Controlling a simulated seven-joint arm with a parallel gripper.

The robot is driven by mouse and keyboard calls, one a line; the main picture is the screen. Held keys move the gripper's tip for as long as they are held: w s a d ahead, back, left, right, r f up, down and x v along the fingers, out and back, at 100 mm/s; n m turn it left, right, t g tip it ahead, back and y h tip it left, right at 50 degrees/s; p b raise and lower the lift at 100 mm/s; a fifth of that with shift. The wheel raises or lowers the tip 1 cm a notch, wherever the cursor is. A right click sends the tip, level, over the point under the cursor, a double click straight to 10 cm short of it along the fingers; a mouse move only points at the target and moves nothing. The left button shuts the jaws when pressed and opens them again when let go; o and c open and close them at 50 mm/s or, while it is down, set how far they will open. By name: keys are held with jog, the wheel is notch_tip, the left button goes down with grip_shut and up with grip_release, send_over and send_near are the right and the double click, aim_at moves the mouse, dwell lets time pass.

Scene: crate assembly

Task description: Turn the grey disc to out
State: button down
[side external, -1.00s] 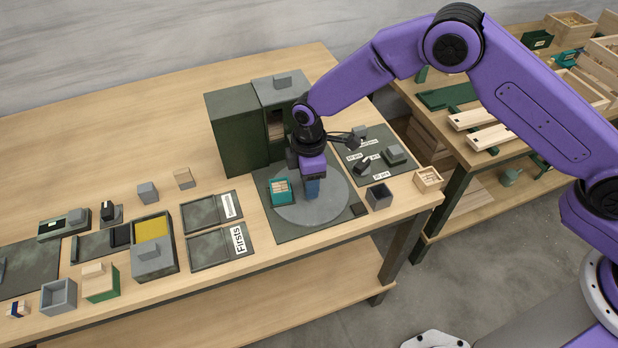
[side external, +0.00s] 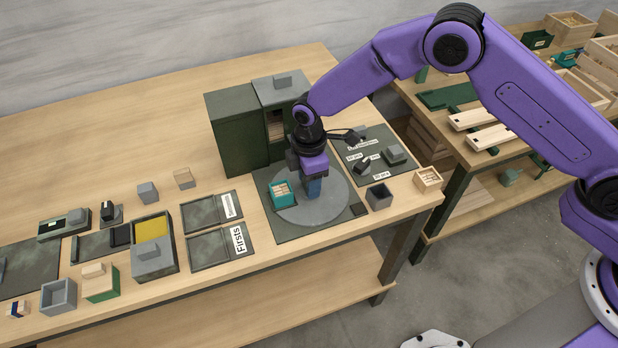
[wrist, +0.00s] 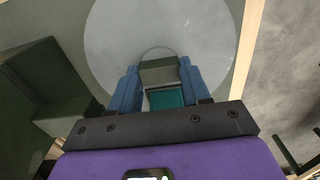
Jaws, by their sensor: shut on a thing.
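The grey disc (side external: 300,214) lies flat on a dark green base plate on the table. It fills much of the wrist view (wrist: 150,25). A teal crate (side external: 282,201) with pale wooden pieces in it sits on the disc's left part; some of its teal also shows in the wrist view (wrist: 165,98). My gripper (side external: 313,192) points down over the disc's middle. In the wrist view its blue fingers (wrist: 158,80) are shut on a grey-green block (wrist: 159,70), which seems to be the disc's handle. Its foot is partly hidden.
A dark green cabinet (side external: 236,135) stands close behind the disc. A small dark open box (side external: 380,198) and a wooden crate (side external: 428,179) are at the right. Labelled trays (side external: 207,248) lie to the left.

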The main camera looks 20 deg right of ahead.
jog(key=c, duration=0.5)
grip_release()
jog(key=shift+r, duration=0.1)
notch_tip(320, 180, up, 17)
jog(key=shift+r, duration=0.2)
jog(key=s+d+r+m, duration=0.1)
jog(key=s+d, duration=0.9)
jog(key=s+d+r+m, duration=0.1)
jog(key=s+d+m, duration=0.1)
jog(key=s+d, duration=0.7)
jog(key=s+d+r+m, duration=0.2)
jog(key=s+d, duration=0.8)
jog(key=s, duration=0.2)
jog(key=shift+s+d, duration=0.1)
jog(key=shift+d, duration=0.25)
